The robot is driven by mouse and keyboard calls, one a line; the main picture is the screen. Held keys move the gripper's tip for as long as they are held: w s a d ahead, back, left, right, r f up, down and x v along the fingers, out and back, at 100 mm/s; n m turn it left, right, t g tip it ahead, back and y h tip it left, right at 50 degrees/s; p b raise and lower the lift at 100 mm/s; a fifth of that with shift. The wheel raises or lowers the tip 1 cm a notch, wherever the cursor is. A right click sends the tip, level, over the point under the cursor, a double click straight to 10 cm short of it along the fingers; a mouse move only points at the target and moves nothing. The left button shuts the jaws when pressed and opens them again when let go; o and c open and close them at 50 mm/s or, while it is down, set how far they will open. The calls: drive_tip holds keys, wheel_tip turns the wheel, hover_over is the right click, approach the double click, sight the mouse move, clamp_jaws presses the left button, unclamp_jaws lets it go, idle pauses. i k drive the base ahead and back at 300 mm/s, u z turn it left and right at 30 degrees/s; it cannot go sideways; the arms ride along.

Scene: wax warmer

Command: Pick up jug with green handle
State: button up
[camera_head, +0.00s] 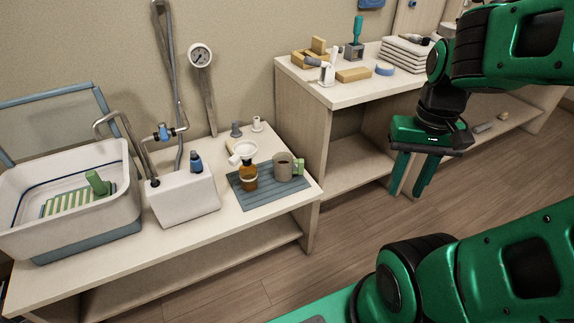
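The jug with the green handle (284,167) is a grey-brown cup-like vessel standing upright on a blue-grey ribbed mat (270,197) on the low counter. Its light green handle points right. My gripper (412,190) is green and hangs fingers-down to the right of the jug, well apart from it and above the floor side of the counter. The two fingers are spread, with nothing visible between them.
A brown bottle (249,177) stands close left of the jug, with a white bowl (242,151) behind. A white basin (70,205) and a white box (185,201) are further left. A higher bench (345,93) holds folded towels (405,55). Open floor (345,235) lies in front.

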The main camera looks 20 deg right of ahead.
sight(282, 161)
drive_tip(key=i, duration=0.9)
drive_tip(key=u, duration=0.1)
